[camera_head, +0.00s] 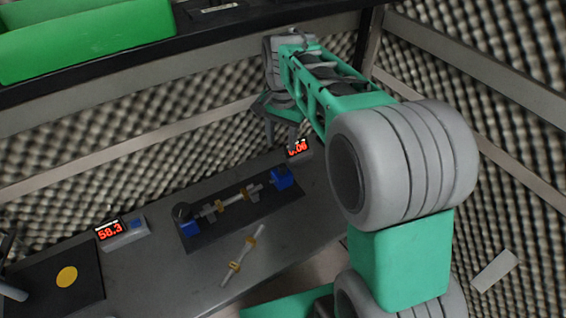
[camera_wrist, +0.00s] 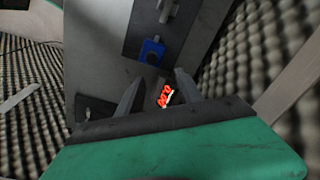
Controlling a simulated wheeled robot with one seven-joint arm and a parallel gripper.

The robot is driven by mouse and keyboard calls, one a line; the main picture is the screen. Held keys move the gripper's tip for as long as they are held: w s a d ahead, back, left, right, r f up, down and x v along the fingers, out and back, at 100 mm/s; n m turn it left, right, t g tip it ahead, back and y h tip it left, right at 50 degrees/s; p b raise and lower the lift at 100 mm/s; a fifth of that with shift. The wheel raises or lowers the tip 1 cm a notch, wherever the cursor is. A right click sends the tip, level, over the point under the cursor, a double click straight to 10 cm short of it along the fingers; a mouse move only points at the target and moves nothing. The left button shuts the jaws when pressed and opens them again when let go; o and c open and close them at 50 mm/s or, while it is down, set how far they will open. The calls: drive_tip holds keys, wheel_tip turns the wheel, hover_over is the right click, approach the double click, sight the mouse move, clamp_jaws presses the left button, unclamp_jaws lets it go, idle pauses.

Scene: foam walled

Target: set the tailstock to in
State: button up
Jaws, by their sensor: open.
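The tailstock, a blue block (camera_head: 282,179), stands at the right end of a dark base plate (camera_head: 250,213) on the bench. It also shows in the wrist view (camera_wrist: 152,51), just beyond my fingertips. A shaft with yellowish collars (camera_head: 233,200) lies along the plate between the tailstock and a second blue block (camera_head: 189,228) at the left end. Whether the shaft touches the tailstock is too small to tell. My gripper (camera_head: 282,131) is open and empty above the bench's back right, apart from the tailstock. It also shows in the wrist view (camera_wrist: 157,82).
A red-digit display (camera_head: 298,150) sits near my gripper. Another display (camera_head: 120,232) reads 58.3. A loose shaft (camera_head: 241,254) lies on the bench front. A dark pad with a yellow disc (camera_head: 67,277) is at left. Foam walls and a shelf with a green bin (camera_head: 85,42) surround the bench.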

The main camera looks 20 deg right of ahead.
sight(283, 165)
drive_tip(key=shift+s+f+m, duration=0.15)
drive_tip(key=shift+s+m, duration=0.5)
drive_tip(key=shift+m, duration=0.25)
drive_tip(key=shift+s+m+g, duration=0.1)
drive_tip(key=shift+m+g, duration=0.2)
drive_tip(key=shift+m, duration=0.6)
wheel_tip(283, 165, down, 8)
drive_tip(key=shift+r+p, duration=0.1)
drive_tip(key=shift+p, duration=0.4)
drive_tip(key=shift+c, duration=0.5)
clamp_jaws()
